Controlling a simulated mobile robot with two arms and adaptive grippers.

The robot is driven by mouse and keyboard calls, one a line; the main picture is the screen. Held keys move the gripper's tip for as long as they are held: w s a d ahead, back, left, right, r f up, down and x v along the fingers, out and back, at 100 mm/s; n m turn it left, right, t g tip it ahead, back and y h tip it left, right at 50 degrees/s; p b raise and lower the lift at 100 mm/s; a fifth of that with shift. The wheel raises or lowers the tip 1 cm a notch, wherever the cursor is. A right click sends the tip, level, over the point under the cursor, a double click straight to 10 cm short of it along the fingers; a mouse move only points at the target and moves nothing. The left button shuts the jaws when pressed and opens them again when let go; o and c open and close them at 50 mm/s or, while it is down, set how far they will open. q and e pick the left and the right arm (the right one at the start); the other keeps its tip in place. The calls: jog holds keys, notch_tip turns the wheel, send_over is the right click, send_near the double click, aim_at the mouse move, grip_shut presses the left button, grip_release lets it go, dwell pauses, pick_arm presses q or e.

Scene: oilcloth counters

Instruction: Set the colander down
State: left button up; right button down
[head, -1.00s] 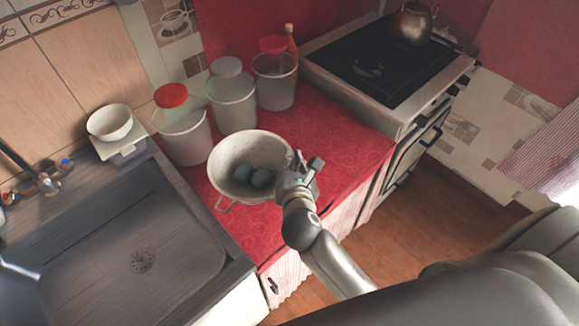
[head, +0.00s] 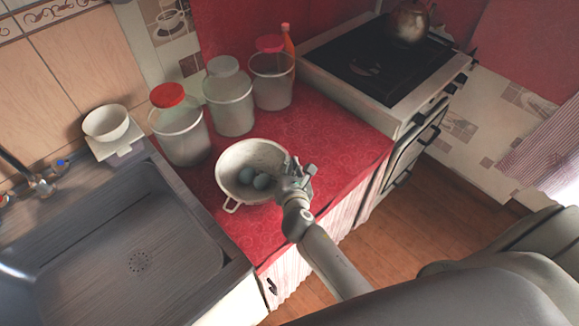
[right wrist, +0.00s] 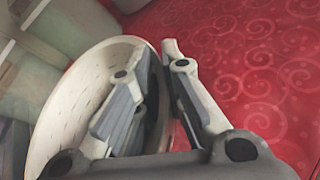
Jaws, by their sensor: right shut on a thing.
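The white colander (head: 236,160) is at the red oilcloth counter in the head view, with blue-grey round things (head: 254,178) in it. Its free handle (head: 231,207) points to the lower left. My right gripper (head: 288,170) is shut on the colander's right rim. In the right wrist view the fingers (right wrist: 161,85) straddle the rim of the colander (right wrist: 75,85). Whether the colander's base touches the counter I cannot tell. My left gripper is not in view.
Several lidded jars, one with a red lid (head: 168,96), stand behind the colander. A sink (head: 120,225) lies to the left, with a white bowl (head: 106,122) on a small stand behind it. The stove (head: 370,65) is at the right. Red counter (head: 335,145) right of the colander is clear.

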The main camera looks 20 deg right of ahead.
jog(key=shift+f, duration=0.1)
jog(key=c, duration=1.5)
grip_release()
jog(key=v, duration=1.2)
jog(key=shift+r+b, duration=0.25)
jog(key=shift+b, duration=0.1)
